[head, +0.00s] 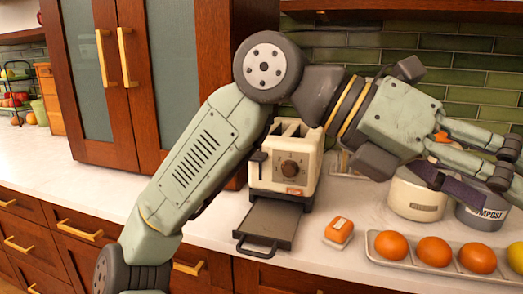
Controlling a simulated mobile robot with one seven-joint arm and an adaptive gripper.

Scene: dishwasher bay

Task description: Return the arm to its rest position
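My pale green arm (200,150) rises from the bottom left, bends at a dark round joint (268,67) and reaches across to the right. My gripper (500,166) is at the right edge, in front of and partly over the pots on the counter. Its fingers point right and slightly down. Dark finger parts overlap one another, so how far they are spread is unclear. I see no object clearly held in it.
A cream toaster (305,165) with its dark tray (270,222) out stands behind the arm. A white pot (412,200) and a grey compost pot (478,217) sit below my gripper. A tray (410,259) holds several fruits; an orange-and-white block (339,231) lies left of it. Wooden cabinets (210,75) stand behind.

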